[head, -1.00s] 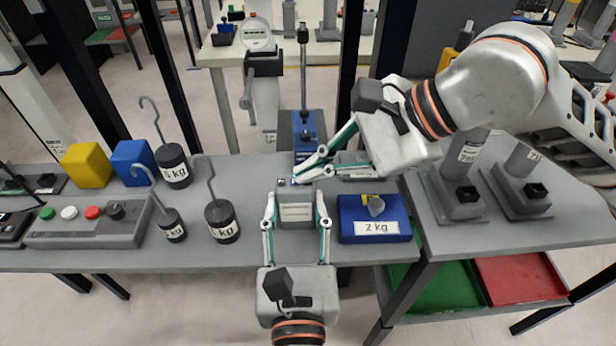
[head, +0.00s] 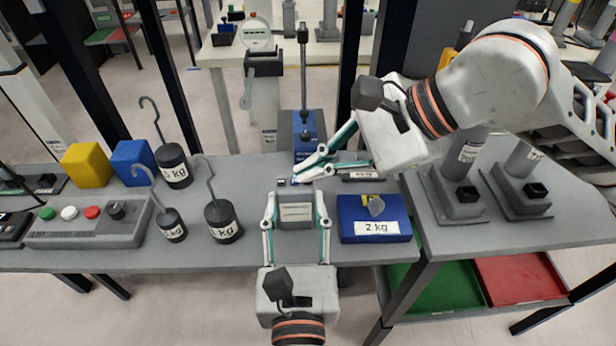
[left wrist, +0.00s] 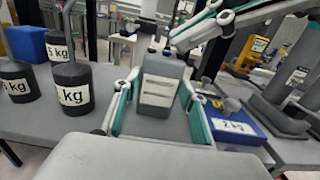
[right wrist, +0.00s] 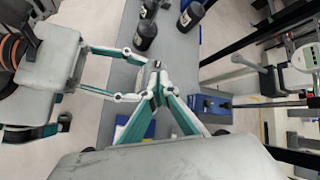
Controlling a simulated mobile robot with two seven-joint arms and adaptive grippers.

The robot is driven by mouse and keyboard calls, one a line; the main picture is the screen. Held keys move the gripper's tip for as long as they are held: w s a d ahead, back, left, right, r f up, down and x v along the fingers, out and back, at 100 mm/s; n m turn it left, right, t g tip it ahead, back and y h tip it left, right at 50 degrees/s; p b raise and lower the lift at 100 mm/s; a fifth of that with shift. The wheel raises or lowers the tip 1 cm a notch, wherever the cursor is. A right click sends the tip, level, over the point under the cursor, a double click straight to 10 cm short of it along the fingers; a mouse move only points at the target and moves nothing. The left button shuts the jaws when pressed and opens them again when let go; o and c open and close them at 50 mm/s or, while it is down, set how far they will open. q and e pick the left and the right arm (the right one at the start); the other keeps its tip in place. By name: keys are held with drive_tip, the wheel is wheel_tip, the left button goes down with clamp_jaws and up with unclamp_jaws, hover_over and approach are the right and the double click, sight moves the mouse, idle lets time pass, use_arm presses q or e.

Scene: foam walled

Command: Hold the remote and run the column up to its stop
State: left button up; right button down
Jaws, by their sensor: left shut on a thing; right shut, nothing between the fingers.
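The remote, a grey box with a pale label (head: 296,213), is between the fingers of my left gripper (head: 296,222), which is shut on it at the table's front. It stands upright in the left wrist view (left wrist: 160,88). My right gripper (head: 297,179) is shut and empty, its tips at the far top end of the remote near small dark squares (head: 282,182). I cannot tell whether the tips touch it. Behind them stands a dark upright post (head: 304,75) with a blue block (head: 305,130) at its foot. A round dial gauge (head: 257,35) tops a grey stand to its left.
Several black hook weights (head: 222,222) and a button box (head: 88,222) stand left. A blue 2 kg block (head: 374,228) lies close right of the remote. Grey posts on square bases (head: 456,200) stand farther right. Dark uprights (head: 384,45) flank the table's back.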

sight(312, 183)
drive_tip(key=shift+r, duration=0.6)
drive_tip(key=shift+r, duration=2.5)
use_arm(q)
drive_tip(key=o, duration=1.3)
